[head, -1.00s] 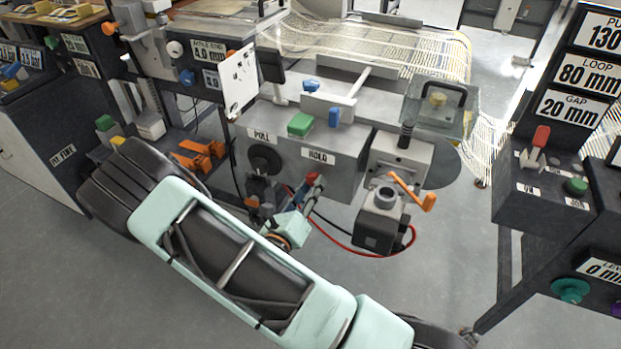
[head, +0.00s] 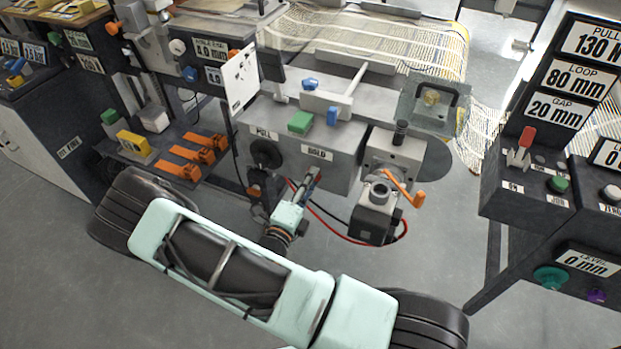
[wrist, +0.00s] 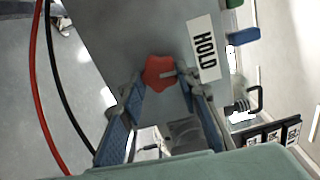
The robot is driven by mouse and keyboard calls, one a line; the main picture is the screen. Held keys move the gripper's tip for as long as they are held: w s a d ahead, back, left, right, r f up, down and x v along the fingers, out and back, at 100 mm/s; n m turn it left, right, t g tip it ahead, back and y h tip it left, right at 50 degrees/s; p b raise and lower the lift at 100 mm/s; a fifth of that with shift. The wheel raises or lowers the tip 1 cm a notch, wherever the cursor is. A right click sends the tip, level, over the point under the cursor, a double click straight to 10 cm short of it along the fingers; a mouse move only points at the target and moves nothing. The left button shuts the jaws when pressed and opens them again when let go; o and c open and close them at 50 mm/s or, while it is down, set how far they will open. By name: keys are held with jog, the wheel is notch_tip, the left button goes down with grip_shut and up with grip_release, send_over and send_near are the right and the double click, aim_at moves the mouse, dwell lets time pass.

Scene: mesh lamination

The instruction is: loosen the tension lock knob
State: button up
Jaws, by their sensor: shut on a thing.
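The red lobed knob (wrist: 158,72) is on the grey panel beside the HOLD label (wrist: 205,48) in the wrist view. I take it to be the tension lock knob. It has a pale mark pointing toward the label. My gripper (wrist: 162,82) is shut on this knob, with one blue-padded finger on each side. In the head view my gripper (head: 304,187) reaches the front of the grey box (head: 335,168), just below the HOLD label (head: 317,153). The knob is mostly hidden there by the fingers.
A black knob (head: 265,153) sits left under the PULL label. A motor unit (head: 375,215) with an orange crank handle (head: 404,189) stands close on the right. Red and black cables hang near my gripper. Orange clamps (head: 190,160) lie on a shelf at left.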

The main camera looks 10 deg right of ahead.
jog(key=shift+n, duration=0.5)
jog(key=o, duration=1.2)
jog(key=shift+c, duration=0.2)
jog(key=v, duration=1.2)
jog(key=shift+r, duration=0.1)
